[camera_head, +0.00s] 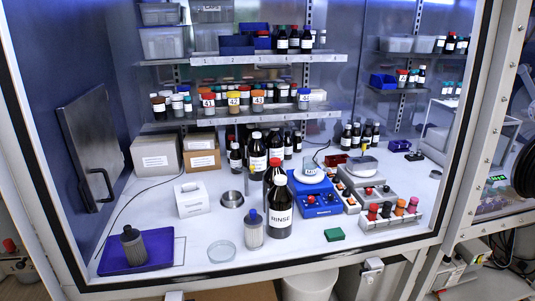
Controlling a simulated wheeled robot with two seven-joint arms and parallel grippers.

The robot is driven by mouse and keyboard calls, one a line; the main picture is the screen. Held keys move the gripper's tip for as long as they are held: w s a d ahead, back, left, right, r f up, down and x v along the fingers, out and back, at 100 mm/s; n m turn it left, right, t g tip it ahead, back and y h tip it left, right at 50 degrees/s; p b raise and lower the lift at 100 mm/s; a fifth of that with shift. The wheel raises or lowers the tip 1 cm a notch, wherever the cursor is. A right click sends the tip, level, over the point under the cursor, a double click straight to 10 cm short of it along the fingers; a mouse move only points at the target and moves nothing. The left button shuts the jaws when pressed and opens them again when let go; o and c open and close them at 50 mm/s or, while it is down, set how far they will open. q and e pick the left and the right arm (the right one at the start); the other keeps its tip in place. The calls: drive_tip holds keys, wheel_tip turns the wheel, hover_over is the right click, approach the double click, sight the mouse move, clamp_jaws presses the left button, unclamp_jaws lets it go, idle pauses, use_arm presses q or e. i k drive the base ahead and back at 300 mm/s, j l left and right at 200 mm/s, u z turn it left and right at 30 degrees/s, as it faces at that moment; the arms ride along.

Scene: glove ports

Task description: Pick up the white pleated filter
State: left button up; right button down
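A pale grey-white ribbed cylinder with a blue top (253,231), which looks like the white pleated filter, stands upright on the white work surface near the front middle. It is just left of the dark bottle labelled RINSE (279,213). A darker grey pleated cylinder with a black top (133,248) stands on a blue tray (163,255) at the front left. Neither of my grippers is in view.
A clear glass dish (222,251) lies left of the blue-topped cylinder. A framed window edge runs along the front.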

sight(253, 222)
drive_tip(key=i+j+z, duration=0.1)
drive_tip(key=i+z, duration=0.25)
drive_tip(key=i+j+z, duration=0.15)
drive_tip(key=i+z, duration=0.2)
drive_tip(key=k, duration=0.05)
